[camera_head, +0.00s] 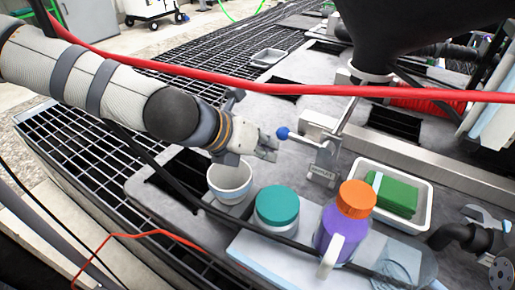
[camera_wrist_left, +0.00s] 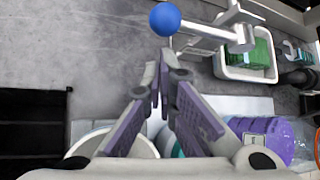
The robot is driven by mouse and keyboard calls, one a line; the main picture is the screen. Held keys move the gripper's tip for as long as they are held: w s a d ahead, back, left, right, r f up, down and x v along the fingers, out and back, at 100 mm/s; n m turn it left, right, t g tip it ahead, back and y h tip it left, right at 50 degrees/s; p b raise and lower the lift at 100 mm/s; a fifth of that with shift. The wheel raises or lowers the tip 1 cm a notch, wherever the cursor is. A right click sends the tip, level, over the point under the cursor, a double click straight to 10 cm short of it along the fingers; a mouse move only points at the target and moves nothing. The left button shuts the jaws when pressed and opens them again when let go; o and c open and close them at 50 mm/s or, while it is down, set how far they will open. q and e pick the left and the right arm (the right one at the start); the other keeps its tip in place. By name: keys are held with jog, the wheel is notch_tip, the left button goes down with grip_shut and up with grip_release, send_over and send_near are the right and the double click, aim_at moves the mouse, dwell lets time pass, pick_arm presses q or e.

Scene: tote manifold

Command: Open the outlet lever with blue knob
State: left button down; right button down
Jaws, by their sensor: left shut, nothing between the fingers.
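The outlet lever has a blue knob (camera_head: 283,133) on the end of a pale metal rod, which runs right to an upright outlet fitting (camera_head: 325,160). In the left wrist view the blue knob (camera_wrist_left: 165,19) and its rod (camera_wrist_left: 208,33) lie just beyond my fingertips. My left gripper (camera_head: 268,147) is shut and empty, close to the left of the knob. In the left wrist view the fingers of my left gripper (camera_wrist_left: 160,75) meet below the knob, with a visible gap to it. My right gripper is not in view.
Below my gripper stand a white cup (camera_head: 230,178), a teal-lidded jar (camera_head: 277,207) and a purple bottle (camera_head: 340,236) with an orange cap. A white tray (camera_head: 425,205) holds a green block. A red hose (camera_head: 290,89) crosses above; a dark hopper (camera_head: 400,25) overhangs the right.

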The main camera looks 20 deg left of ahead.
pick_arm(q)
jog(key=shift+x, duration=1.25)
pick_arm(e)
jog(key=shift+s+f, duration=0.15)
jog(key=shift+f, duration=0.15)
pick_arm(q)
jog(key=shift+r, duration=0.1)
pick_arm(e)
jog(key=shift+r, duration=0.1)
